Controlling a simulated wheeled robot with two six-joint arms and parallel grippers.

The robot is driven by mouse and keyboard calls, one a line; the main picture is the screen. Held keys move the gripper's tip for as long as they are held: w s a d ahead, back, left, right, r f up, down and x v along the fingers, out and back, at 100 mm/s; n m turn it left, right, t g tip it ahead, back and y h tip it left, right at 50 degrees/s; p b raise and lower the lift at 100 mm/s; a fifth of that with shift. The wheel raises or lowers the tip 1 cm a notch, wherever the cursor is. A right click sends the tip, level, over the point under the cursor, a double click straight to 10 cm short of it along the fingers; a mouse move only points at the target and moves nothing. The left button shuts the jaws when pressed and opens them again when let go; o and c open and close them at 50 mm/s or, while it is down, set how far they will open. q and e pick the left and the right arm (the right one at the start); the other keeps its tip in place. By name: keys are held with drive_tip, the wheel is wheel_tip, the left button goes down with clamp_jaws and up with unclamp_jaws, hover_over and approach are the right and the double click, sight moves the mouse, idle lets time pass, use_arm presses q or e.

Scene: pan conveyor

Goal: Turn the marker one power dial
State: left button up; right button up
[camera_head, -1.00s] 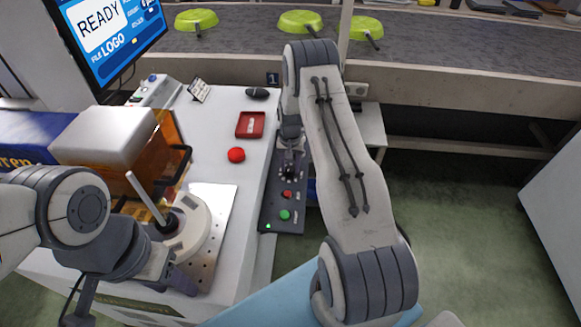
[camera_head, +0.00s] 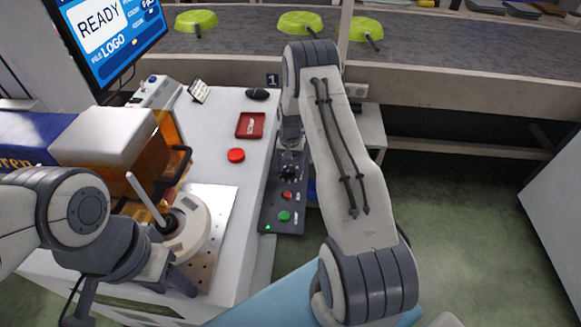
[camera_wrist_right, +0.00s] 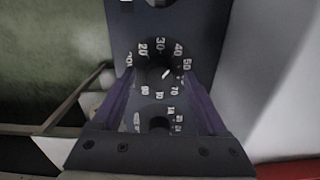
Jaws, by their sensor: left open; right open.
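The dark control panel (camera_head: 268,215) lies along the right edge of the white table. My right gripper (camera_head: 290,160) points down over its far part. In the right wrist view my right gripper (camera_wrist_right: 162,112) is open, its two purple fingers on either side of a round black dial (camera_wrist_right: 158,75) with white numbers around it. The dial's white pointer mark slants toward the upper right, around 40 to 50. I cannot tell whether the fingers touch it. A second dial (camera_wrist_right: 158,120) shows partly below, nearer the palm. My left gripper (camera_head: 182,278) is open and empty beside the perforated metal plate.
A red button (camera_head: 286,196) and a green button (camera_head: 284,216) sit on the near part of the panel. A red tray (camera_head: 250,125) and a red round button (camera_head: 236,155) are on the table (camera_head: 225,107). An orange-sided machine (camera_head: 105,135) stands left. Green pans (camera_head: 300,22) lie on the conveyor behind.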

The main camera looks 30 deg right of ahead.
sight(290, 169)
wheel_tip(290, 169, up, 10)
drive_tip(key=shift+r+b, duration=0.2)
drive_tip(key=shift+b, duration=0.1)
idle(0.4)
